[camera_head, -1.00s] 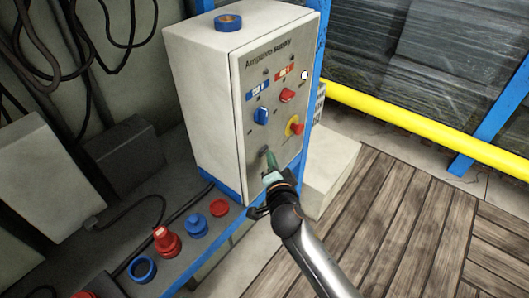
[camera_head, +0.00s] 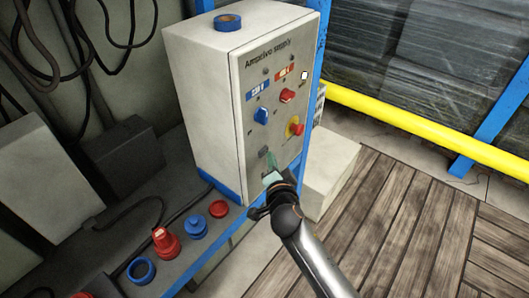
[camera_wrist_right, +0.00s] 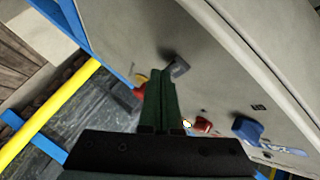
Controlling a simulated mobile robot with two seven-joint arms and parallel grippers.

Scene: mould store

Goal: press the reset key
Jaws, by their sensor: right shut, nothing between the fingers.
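A small dark grey key (camera_head: 263,152) sits low on the front panel of the pale grey supply cabinet (camera_head: 193,110). It is the only key-like part seen there; its lettering is too small to read. In the right wrist view the grey key (camera_wrist_right: 178,67) stands out from the panel just beyond the fingertips. My right gripper (camera_head: 270,158) is shut and empty, its green fingers pointing at the panel just beside the key. In the right wrist view the shut fingers (camera_wrist_right: 161,85) hide part of the panel. A gap to the key seems small; contact cannot be told. My left gripper is out of view.
The panel also has a blue knob (camera_head: 261,116), a red knob (camera_head: 287,95), a red-on-yellow button (camera_head: 295,128) and a pale indicator (camera_head: 304,76). Red and blue connectors (camera_head: 197,226) stand on the ledge at left. A yellow rail (camera_head: 410,126) runs behind. Wooden floor is open at right.

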